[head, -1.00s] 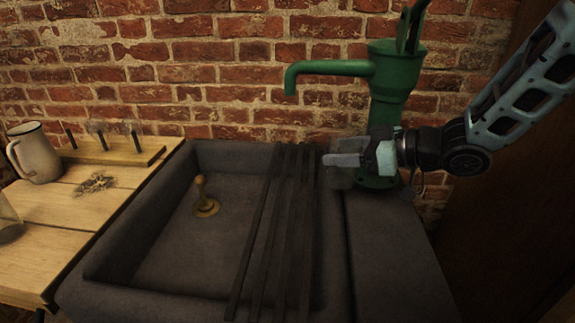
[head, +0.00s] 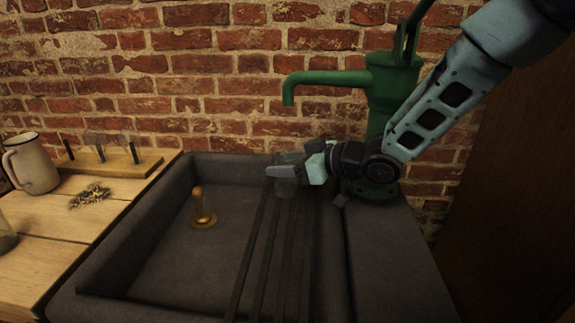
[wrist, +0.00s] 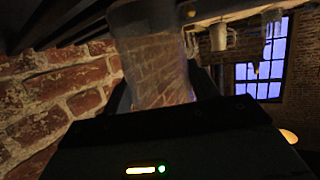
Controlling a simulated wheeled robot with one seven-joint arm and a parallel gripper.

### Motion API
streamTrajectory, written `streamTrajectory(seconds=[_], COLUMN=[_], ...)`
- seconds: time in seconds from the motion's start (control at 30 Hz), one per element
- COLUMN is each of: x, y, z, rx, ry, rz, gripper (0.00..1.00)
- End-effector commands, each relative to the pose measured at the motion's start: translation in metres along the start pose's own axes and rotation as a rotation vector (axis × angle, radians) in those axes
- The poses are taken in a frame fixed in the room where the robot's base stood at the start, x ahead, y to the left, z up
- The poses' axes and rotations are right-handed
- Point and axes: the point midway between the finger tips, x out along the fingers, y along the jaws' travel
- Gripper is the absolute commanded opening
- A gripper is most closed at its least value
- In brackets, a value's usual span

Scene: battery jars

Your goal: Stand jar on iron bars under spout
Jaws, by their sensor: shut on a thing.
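My gripper (head: 280,173) is shut on a clear glass jar (head: 286,188), which shows pale and see-through around the fingers. The jar also fills the space between the fingers in the wrist view (wrist: 158,68). In the head view the jar looks upright, at the back end of the dark iron bars (head: 266,255) that lie across the sink. I cannot tell whether its base touches them. The green pump's spout (head: 288,92) opens downward, above the jar in the picture, with a clear gap between. Depth alignment with the spout is hard to judge.
The dark stone sink (head: 115,275) holds a brass plug (head: 203,210) left of the bars. The green pump body (head: 385,95) stands just behind my wrist. A wooden counter (head: 60,235) at left holds an enamel jug (head: 33,163) and a pegged rack (head: 115,166). A brick wall rises behind.

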Motion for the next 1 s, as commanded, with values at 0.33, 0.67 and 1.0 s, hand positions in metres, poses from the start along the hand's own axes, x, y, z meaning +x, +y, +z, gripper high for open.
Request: streamTrajectory(seconds=[0.33,0.67,1.0], x=[0.001,0.000,-0.041], y=[0.001,0.001,0.002], z=[0.003,0.002,-0.002], rx=[0.000,-0.001,0.000], ry=[0.001,0.001,0.001], rz=[0.001,0.001,0.006], gripper=[0.62,0.81,0.81])
